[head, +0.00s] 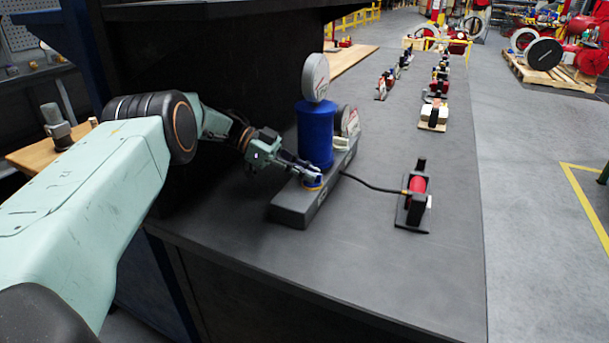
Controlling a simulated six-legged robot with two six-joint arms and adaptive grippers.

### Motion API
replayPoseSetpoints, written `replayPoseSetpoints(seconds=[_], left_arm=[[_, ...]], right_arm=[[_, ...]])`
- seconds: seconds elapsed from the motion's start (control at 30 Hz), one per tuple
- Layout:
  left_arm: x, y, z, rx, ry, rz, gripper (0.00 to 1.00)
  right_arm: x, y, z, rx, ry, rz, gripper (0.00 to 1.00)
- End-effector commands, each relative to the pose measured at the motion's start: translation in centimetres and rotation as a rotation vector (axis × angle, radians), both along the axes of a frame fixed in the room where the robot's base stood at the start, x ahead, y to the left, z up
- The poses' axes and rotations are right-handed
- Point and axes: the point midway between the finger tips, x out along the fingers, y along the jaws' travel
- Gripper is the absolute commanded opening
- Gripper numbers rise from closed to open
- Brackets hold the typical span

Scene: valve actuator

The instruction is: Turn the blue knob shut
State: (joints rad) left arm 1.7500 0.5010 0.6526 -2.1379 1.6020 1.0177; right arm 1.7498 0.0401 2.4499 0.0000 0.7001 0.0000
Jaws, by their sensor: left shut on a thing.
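The blue knob (313,182) sits low at the near end of the grey base of the valve actuator (292,207), with a yellowish ring under it. My left gripper (314,174) reaches in from the left and is shut on the knob, its fingers covering part of it. A tall blue cylinder (316,134) stands on the base just behind the knob, with a round gauge (316,77) on top. A second round gauge (350,121) is to the right of the cylinder. The knob's turn angle cannot be read. My right gripper is not in view.
A black cable runs from the base to a red device in a black stand (415,201) on the right. The dark bench top (365,260) is clear in front. Several small devices stand farther back. A dark shelf wall rises behind my left arm.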

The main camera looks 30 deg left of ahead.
Motion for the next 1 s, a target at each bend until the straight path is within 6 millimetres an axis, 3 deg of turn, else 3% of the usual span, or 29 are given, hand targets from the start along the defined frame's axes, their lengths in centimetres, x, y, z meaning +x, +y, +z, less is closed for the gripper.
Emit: replayPoseSetpoints(seconds=[0.37, 0.4, 0.67, 1.0], left_arm=[[0.12, -0.29, 0.33, -0.005, -0.005, -0.006, 0.00], [0.12, -0.29, 0.33, -0.005, -0.005, -0.006, 0.13], [0.05, -0.16, 0.17, -0.002, -0.003, -0.004, 0.35], [0.02, -0.06, 0.06, -0.002, -0.001, -0.003, 0.35]], right_arm=[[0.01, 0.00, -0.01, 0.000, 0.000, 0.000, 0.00], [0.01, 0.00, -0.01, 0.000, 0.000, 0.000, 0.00], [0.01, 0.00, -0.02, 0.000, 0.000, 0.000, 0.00], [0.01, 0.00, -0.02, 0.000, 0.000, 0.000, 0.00]])
